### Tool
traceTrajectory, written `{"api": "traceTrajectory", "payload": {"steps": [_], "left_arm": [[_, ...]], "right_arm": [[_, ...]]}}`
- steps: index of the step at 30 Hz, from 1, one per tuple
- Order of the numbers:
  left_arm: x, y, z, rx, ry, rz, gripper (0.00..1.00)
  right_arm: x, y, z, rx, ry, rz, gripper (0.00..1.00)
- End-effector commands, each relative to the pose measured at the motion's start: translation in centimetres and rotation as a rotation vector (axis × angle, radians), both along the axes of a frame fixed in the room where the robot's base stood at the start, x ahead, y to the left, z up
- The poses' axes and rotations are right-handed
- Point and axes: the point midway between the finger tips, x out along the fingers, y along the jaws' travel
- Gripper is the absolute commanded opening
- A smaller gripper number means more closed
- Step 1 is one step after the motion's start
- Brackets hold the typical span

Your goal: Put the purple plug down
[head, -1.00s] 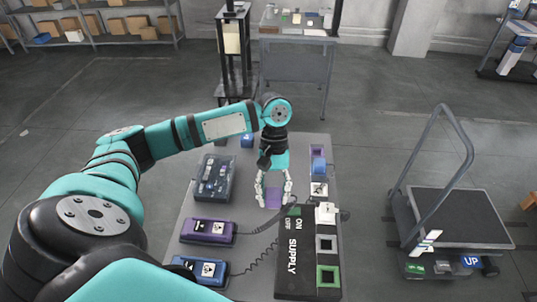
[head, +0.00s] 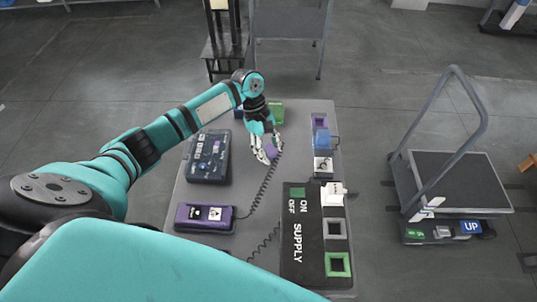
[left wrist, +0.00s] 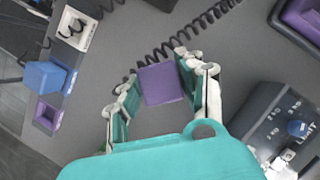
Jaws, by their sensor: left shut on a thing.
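The purple plug (head: 271,152) is between the fingers of my left gripper (head: 265,156), over the grey table (head: 215,112). In the left wrist view the plug (left wrist: 160,84) sits square between the fingertips, and my left gripper (left wrist: 157,74) is shut on it. Whether the plug touches the table top, I cannot tell. A dark coiled cord (head: 262,187) runs from near the plug back to the purple box (head: 205,217), which also shows in the left wrist view (left wrist: 305,20). My right gripper is out of view.
The black supply box (head: 304,235) is at the near right. A dark case (head: 209,155) is left of the gripper. A cart (head: 455,180) stands right of the table.

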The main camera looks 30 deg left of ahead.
Motion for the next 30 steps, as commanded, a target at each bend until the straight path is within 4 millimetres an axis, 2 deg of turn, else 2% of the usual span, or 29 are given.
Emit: {"api": "traceTrajectory", "payload": {"steps": [4, 9, 12, 17, 18, 21, 24, 30], "left_arm": [[-0.1, 0.0, -2.2, -0.001, 0.005, -0.001, 0.10], [-0.1, 0.0, -3.1, 0.001, 0.001, -0.002, 0.10], [-0.1, 0.0, -3.1, 0.001, 0.000, -0.002, 0.10], [-0.1, 0.0, -3.2, 0.000, 0.001, -0.002, 0.10], [-0.1, 0.0, -3.3, 0.001, 0.001, -0.002, 0.39], [-0.1, 0.0, -3.3, 0.001, 0.001, -0.002, 0.52], [-0.1, 0.0, -3.3, 0.001, 0.001, -0.002, 0.61], [-0.1, 0.0, -3.3, 0.001, 0.001, -0.002, 0.61]], "right_arm": [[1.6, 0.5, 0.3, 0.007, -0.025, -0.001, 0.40], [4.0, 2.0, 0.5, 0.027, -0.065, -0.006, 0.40], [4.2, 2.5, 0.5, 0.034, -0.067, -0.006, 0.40], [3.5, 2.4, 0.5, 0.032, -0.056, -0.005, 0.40], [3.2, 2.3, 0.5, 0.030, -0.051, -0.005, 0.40], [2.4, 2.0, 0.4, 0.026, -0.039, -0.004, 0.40], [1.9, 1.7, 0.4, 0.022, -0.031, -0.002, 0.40], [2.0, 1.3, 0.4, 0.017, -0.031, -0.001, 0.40]]}}
